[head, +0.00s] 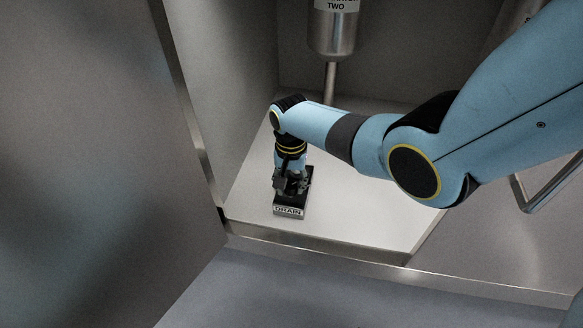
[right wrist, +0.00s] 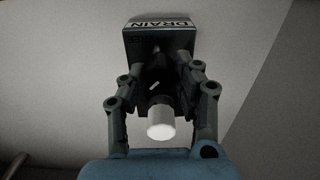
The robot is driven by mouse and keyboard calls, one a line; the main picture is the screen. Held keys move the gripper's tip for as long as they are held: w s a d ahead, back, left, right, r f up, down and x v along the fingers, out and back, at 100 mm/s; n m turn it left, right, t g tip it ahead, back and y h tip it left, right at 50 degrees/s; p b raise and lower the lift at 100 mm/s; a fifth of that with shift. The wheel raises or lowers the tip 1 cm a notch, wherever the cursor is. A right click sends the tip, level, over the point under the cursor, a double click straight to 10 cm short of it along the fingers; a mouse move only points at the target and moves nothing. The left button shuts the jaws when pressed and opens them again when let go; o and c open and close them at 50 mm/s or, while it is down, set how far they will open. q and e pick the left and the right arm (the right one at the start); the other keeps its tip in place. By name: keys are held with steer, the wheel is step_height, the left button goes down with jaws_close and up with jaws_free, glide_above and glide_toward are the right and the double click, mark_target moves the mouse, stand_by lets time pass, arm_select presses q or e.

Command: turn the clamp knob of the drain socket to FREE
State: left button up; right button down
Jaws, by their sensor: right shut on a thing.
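The drain socket (head: 289,211) is a dark block with a white DRAIN label, standing on the pale floor of the compartment. It also shows in the right wrist view (right wrist: 163,40), with the label upside down at the top. My right gripper (head: 291,185) comes down on the block from above. In the right wrist view its fingers (right wrist: 160,85) close in from both sides on a dark part with a small white mark, which I take for the clamp knob (right wrist: 154,86). The fingers hide most of the knob, and its setting cannot be read. My left gripper is not in view.
A metal cylinder (head: 333,30) labelled TWO, with a thin pipe (head: 330,83), hangs at the back. A white-capped cylinder (right wrist: 161,122) shows close to the right wrist camera. A metal lip (head: 330,254) edges the compartment. A large grey panel (head: 90,160) stands at left.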

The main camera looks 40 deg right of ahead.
mark_target(291, 185)
steer(key=m+p, duration=0.1)
steer(key=m, duration=0.3)
steer(key=shift+m+p, duration=0.3)
arm_select(q)
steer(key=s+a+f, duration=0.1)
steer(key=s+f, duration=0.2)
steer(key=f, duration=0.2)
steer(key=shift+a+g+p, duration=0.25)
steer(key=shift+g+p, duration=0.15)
steer(key=shift+p, duration=0.05)
arm_select(e)
steer(key=shift+m, duration=2.2)
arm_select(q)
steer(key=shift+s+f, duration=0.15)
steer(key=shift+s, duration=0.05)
arm_select(e)
steer(key=c, duration=0.9)
jaws_free()
steer(key=shift+c, duration=0.2)
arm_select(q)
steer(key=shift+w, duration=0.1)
arm_select(e)
steer(key=shift+r, duration=0.1)
step_height(291, 185, up, 12)
